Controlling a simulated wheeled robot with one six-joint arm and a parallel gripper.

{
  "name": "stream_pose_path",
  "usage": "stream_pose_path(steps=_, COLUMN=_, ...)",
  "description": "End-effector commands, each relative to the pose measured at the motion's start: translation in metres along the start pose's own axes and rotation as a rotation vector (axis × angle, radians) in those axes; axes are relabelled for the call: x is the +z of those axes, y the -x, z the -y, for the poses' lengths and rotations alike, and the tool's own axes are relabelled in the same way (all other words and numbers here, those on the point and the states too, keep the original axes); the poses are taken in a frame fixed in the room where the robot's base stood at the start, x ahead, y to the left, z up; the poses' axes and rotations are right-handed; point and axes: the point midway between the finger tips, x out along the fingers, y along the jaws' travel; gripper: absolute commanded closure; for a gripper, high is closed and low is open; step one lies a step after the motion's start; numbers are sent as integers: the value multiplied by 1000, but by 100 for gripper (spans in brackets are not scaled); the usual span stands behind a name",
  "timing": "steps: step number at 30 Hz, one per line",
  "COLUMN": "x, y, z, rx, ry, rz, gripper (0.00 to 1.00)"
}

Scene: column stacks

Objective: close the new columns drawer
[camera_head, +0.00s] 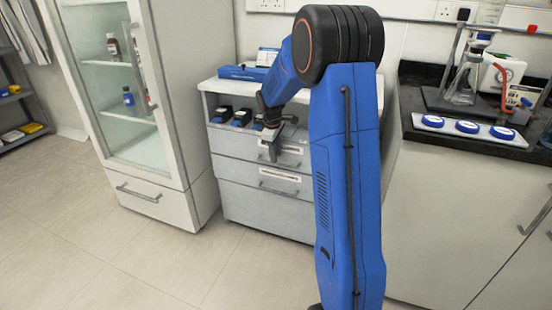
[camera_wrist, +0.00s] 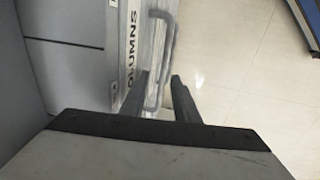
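The columns drawer (camera_wrist: 120,70) is a grey drawer front with a label; only "OLUMNS" can be read in the wrist view. Its bar handle (camera_wrist: 167,45) stands out from the front. In the head view it appears to be the upper drawer (camera_head: 236,143) of the grey cabinet. My gripper (camera_wrist: 160,77) is at this handle, with its fingers apart and the near end of the handle between them. I cannot tell whether they touch it. In the head view my gripper (camera_head: 271,150) is in front of the upper drawer. How far the drawer stands out is unclear.
A second drawer (camera_head: 240,175) lies below. A glass-door cabinet (camera_head: 120,75) stands at left, and a dark-topped bench (camera_head: 450,150) at right. My arm hides the cabinet's right side. The floor (camera_head: 130,255) in front is clear.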

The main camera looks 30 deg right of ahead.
Motion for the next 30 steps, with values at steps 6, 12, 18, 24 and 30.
stream_pose_path(steps=6, x=0, y=46, z=-1, rx=4, ry=-1, rz=-4, gripper=72)
stream_pose_path(steps=12, x=0, y=86, z=-1, rx=3, ry=-2, rz=-3, gripper=72)
stream_pose_path(steps=18, x=0, y=120, z=-1, rx=3, ry=-1, rz=-3, gripper=72)
stream_pose_path(steps=24, x=0, y=141, z=-1, rx=3, ry=-1, rz=-3, gripper=72)
stream_pose_path(steps=30, x=0, y=146, z=-1, rx=2, ry=-1, rz=-1, gripper=72)
